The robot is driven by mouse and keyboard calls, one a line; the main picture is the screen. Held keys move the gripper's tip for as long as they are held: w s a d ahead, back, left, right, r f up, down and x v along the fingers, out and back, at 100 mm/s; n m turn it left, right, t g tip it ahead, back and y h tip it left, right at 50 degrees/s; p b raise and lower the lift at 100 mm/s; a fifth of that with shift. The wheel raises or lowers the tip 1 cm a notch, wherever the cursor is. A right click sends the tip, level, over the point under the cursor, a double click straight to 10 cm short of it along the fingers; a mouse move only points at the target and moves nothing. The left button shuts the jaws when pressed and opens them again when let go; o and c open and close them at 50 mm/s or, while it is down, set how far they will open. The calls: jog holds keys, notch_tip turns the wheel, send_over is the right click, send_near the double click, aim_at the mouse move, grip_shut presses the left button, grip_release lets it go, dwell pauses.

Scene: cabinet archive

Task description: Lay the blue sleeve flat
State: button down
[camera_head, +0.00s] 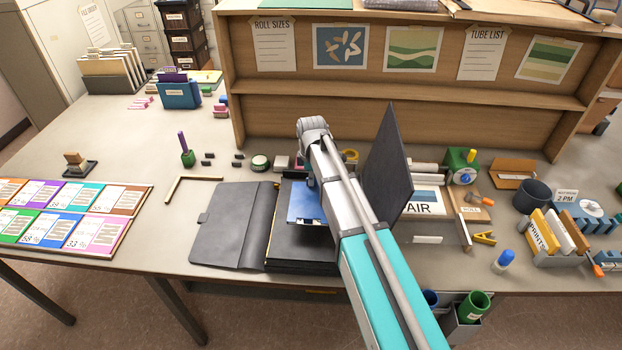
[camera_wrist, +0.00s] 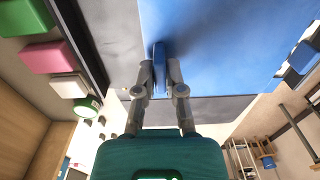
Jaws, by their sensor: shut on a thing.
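The blue sleeve (camera_head: 306,203) shows in the head view above the dark pages (camera_head: 300,245) of an open portfolio, partly hidden by my arm. In the wrist view the sleeve (camera_wrist: 230,45) fills the upper right as a broad blue sheet. My gripper (camera_wrist: 160,68) is shut on a blue edge or tab of the sleeve. In the head view my gripper's fingertips are hidden behind the arm. Whether the sleeve touches the pages is hard to tell.
The portfolio's grey left cover (camera_head: 232,228) lies open on the table. A dark panel (camera_head: 388,165) stands upright just right of my arm. A wooden shelf (camera_head: 300,115) closes off the back.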

aim_at(311, 188)
jog(key=shift+f+b, duration=2.2)
jog(key=shift+f, duration=0.2)
jog(key=shift+f+b, duration=0.5)
jog(key=shift+f, duration=0.05)
jog(key=c, duration=0.7)
grip_release()
jog(key=shift+r, duration=0.1)
jog(key=shift+c, duration=0.2)
jog(key=shift+r, duration=0.1)
jog(key=shift+r+p, duration=3.4)
jog(key=shift+p, duration=0.2)
